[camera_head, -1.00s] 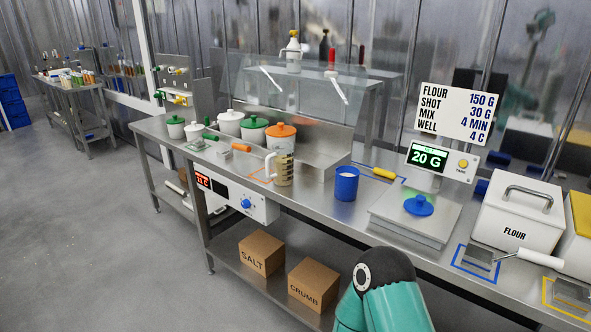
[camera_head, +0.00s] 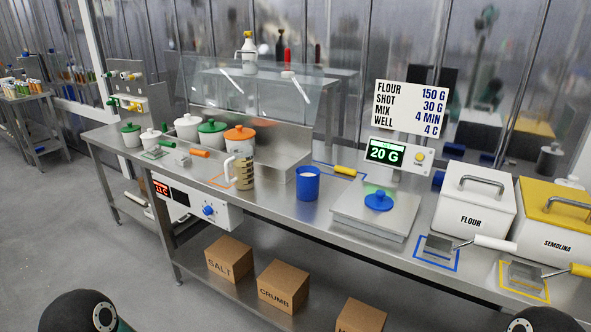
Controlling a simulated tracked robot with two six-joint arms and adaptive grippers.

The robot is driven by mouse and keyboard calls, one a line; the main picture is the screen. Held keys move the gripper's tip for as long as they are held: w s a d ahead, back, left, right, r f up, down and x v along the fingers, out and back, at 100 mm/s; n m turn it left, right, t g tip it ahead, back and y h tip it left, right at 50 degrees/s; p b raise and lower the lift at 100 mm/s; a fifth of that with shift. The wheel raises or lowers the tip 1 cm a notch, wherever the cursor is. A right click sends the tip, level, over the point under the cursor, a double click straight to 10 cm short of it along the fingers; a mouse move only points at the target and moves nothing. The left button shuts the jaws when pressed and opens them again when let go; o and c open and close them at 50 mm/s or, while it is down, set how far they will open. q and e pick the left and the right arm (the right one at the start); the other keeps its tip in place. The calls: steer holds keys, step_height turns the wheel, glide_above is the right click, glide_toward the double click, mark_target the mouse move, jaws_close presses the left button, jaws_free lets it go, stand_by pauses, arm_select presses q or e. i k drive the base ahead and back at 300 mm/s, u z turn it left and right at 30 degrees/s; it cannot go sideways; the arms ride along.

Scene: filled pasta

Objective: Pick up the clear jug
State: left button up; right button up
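The clear jug (camera_head: 245,170) stands upright on the steel bench, left of the blue cup. It has dark markings on its side, a pale handle on its left and looks tan through its wall. Neither gripper shows in the head view. Only dark rounded parts of my arms show at the bottom left and bottom right edges, well away from the jug.
The blue cup (camera_head: 307,184) stands close right of the jug. The orange-lidded pot (camera_head: 239,141) is behind it. The scale (camera_head: 377,212) and flour bin (camera_head: 474,213) stand farther right. Boxes (camera_head: 283,287) sit on the lower shelf. Bench in front of the jug is clear.

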mark_target(241, 160)
steer(key=z, duration=0.25)
steer(key=i, duration=1)
steer(key=u, duration=0.05)
